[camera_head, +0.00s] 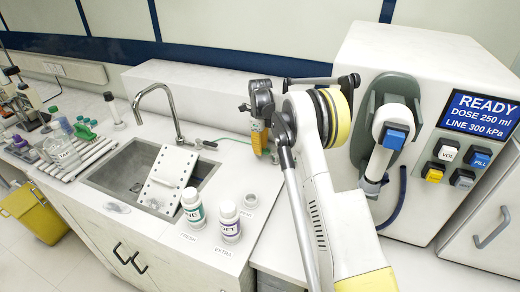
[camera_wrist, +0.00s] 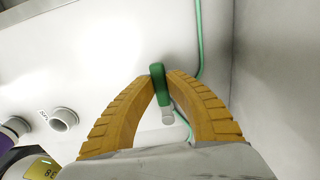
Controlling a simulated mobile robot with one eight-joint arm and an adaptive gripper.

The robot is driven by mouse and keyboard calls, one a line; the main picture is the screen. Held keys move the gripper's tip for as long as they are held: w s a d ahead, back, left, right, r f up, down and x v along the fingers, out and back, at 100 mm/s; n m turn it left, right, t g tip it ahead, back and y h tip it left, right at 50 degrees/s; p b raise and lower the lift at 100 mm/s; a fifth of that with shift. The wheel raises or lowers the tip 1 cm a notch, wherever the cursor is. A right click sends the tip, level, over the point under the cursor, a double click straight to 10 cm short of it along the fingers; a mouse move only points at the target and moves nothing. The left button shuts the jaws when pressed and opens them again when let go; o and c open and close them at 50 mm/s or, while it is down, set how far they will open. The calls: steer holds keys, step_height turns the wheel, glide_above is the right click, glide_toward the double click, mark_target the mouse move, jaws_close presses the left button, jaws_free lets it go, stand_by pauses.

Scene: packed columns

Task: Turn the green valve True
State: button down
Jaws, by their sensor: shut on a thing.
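The green valve handle (camera_wrist: 157,80) shows in the wrist view, upright between the tips of my gripper's yellow ribbed fingers (camera_wrist: 164,78). The fingers are shut on the handle near its top. A pale grey round piece (camera_wrist: 168,117) sits at the handle's lower end. In the head view my gripper (camera_head: 262,140) points down at the back of the white counter, right of the faucet. The valve is hidden behind the gripper and arm there, and I cannot tell how far it is turned.
A green tube (camera_wrist: 198,40) runs beside the valve. A sink (camera_head: 125,165) with a faucet (camera_head: 165,105) lies to the left. Two white bottles (camera_head: 229,220) stand at the counter front. A dispenser (camera_head: 430,100) reading READY stands right of my arm.

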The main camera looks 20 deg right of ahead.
steer(key=c, duration=1.3)
jaws_free()
steer(key=shift+c, duration=0.2)
step_height(320, 180, up, 12)
